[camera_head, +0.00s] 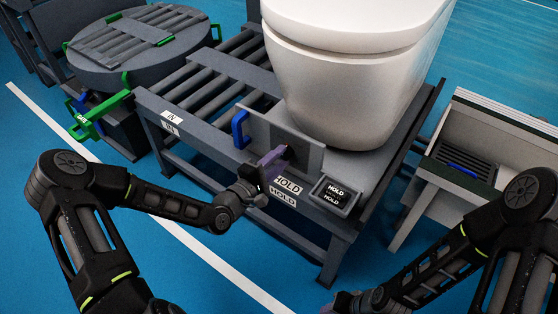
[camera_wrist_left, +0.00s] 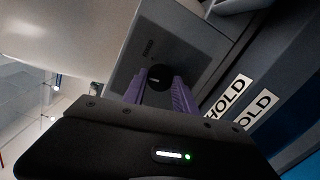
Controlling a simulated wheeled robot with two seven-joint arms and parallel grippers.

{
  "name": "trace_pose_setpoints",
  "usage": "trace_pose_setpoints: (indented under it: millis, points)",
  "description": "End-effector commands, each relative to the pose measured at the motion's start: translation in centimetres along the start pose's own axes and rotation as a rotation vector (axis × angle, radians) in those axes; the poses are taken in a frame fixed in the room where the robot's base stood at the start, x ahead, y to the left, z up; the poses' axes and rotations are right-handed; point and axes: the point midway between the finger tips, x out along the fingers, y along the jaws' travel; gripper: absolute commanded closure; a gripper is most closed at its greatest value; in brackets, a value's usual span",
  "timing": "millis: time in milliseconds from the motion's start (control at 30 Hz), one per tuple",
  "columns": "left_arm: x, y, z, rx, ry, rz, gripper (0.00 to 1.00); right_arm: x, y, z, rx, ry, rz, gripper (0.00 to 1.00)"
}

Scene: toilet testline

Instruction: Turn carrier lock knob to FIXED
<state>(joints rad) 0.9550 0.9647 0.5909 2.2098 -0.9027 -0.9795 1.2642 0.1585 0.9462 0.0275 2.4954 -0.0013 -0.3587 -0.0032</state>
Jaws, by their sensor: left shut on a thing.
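In the head view the plate stands on the front of the conveyor frame, below the white toilet (camera_head: 345,85). My left gripper (camera_head: 272,162) has purple fingers, which reach the plate and are shut on the knob, one on each side of it. The fingers hide most of the knob in the head view. My right arm (camera_head: 440,262) is at the lower right; its gripper is mostly cut off by the bottom edge.
A blue handle (camera_head: 240,128) stands just left of the plate. A roller conveyor (camera_head: 205,85) and round turntable (camera_head: 135,40) lie at left. A grey bin (camera_head: 480,150) stands at right.

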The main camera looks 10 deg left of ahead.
Motion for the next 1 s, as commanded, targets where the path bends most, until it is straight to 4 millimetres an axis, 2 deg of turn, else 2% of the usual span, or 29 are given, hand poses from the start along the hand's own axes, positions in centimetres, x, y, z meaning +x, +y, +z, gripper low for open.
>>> trace_pose_setpoints:
  millis: [700, 1000]
  points:
    - [0.0, -0.3, 0.1, 0.667, 0.028, -0.031, 1.00, 2.7, 1.0, 0.0, 0.003, 0.000, 0.000, 0.64]
    - [0.0, -0.2, 0.1, 0.839, 0.035, -0.038, 1.00, 3.5, 1.4, 0.0, 0.003, 0.000, 0.000, 0.64]
